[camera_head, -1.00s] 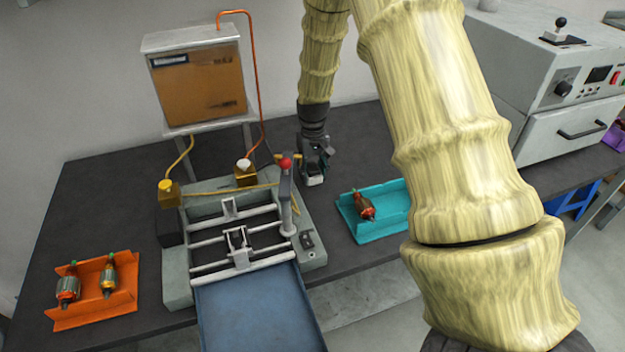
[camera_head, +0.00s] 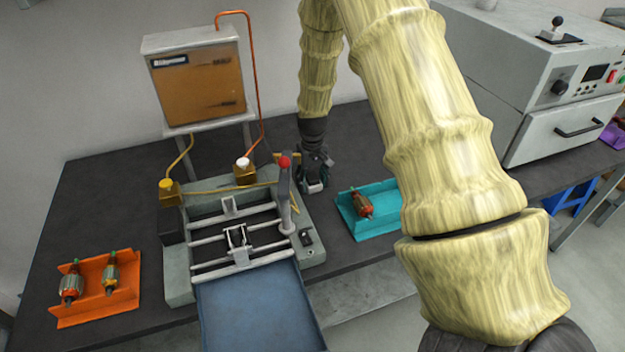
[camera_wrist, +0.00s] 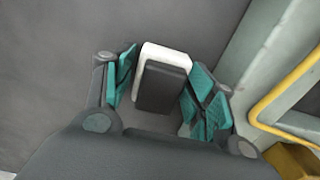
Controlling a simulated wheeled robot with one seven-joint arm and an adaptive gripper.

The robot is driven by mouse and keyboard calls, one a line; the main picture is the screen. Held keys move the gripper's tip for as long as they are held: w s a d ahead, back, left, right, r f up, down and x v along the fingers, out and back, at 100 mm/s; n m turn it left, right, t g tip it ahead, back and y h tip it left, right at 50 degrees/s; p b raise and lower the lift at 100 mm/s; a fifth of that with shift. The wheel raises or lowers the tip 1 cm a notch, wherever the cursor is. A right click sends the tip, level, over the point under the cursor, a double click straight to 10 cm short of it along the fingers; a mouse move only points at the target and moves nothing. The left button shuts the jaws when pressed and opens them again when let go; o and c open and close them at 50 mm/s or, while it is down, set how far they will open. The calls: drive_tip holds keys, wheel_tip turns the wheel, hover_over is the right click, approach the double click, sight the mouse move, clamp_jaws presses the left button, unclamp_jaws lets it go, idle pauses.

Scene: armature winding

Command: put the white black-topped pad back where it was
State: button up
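The white pad with its black top (camera_wrist: 163,62) sits between the two teal-faced fingertips of my gripper (camera_wrist: 165,80) in the wrist view. In the head view my gripper (camera_head: 314,178) points down over the dark table, between the winding machine and the teal tray. Only a small pale part of the pad shows there. Whether its underside touches the table cannot be told.
The grey winding machine (camera_head: 178,282), with a red-knobbed lever (camera_head: 284,163), stands close left of my gripper. The teal tray (camera_head: 375,228) with one armature is close right. An orange tray (camera_head: 115,305) holds two armatures. Bare dark table (camera_head: 350,130) lies behind my gripper.

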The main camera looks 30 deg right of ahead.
sight(313, 176)
drive_tip(key=shift+r, duration=0.15)
wheel_tip(313, 176, up, 12)
drive_tip(key=b, duration=0.3)
drive_tip(key=shift+r, duration=0.15)
idle(0.5)
